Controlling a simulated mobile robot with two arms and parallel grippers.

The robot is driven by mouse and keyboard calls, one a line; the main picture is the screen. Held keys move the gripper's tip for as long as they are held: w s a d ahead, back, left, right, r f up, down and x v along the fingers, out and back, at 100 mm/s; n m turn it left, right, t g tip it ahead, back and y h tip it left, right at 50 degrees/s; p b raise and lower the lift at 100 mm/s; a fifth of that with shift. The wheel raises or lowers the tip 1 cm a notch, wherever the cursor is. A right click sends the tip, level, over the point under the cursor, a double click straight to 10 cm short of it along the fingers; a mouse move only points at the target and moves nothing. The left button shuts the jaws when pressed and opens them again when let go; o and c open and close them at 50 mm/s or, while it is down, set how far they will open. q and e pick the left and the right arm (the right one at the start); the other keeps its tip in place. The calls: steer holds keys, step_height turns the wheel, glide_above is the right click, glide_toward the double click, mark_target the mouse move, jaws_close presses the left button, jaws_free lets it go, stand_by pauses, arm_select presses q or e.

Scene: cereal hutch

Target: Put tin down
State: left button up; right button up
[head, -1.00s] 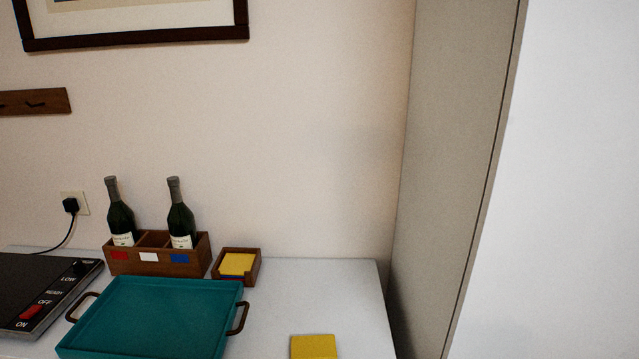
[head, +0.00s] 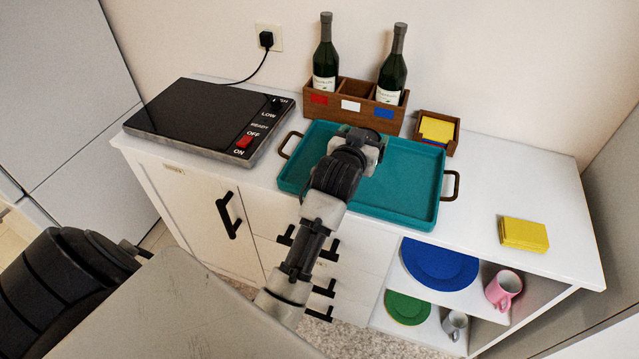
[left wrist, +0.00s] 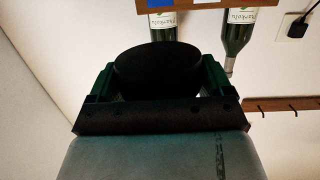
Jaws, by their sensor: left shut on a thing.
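My left gripper (left wrist: 157,82) is shut on a dark, round tin (left wrist: 157,66), which sits between its two fingers in the left wrist view. In the head view the gripper (head: 362,146) is over the teal tray (head: 405,205), in front of the bottle box. There my own wrist hides most or all of the tin, and I cannot tell whether it touches the tray. My right gripper is not in view.
A wooden box (head: 340,107) with two bottles stands behind the tray. A black hotplate (head: 200,115) is to the left. White counter is free around the block. Plates and mugs fill shelves below.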

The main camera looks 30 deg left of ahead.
arm_select(q)
steer(key=w+a+r, duration=0.2)
steer(key=w+r, duration=0.2)
steer(key=shift+n+y, duration=0.3)
steer(key=shift+y, duration=0.2)
steer(key=s+a+f, duration=0.1)
steer(key=s+f, duration=0.2)
steer(key=s+a+f+p, duration=0.1)
steer(key=s+a+f, duration=0.1)
steer(key=s+f, duration=0.1)
steer(key=s+a+f, duration=0.2)
steer(key=s+f, duration=0.2)
steer(key=shift+f+p, duration=0.15)
steer(key=shift+p, duration=0.2)
steer(key=shift+f, duration=0.25)
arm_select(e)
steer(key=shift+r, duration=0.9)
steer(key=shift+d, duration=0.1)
arm_select(q)
steer(key=shift+f, duration=0.1)
steer(key=shift+f, duration=0.4)
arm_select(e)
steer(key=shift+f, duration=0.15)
arm_select(q)
steer(key=shift+f, duration=0.1)
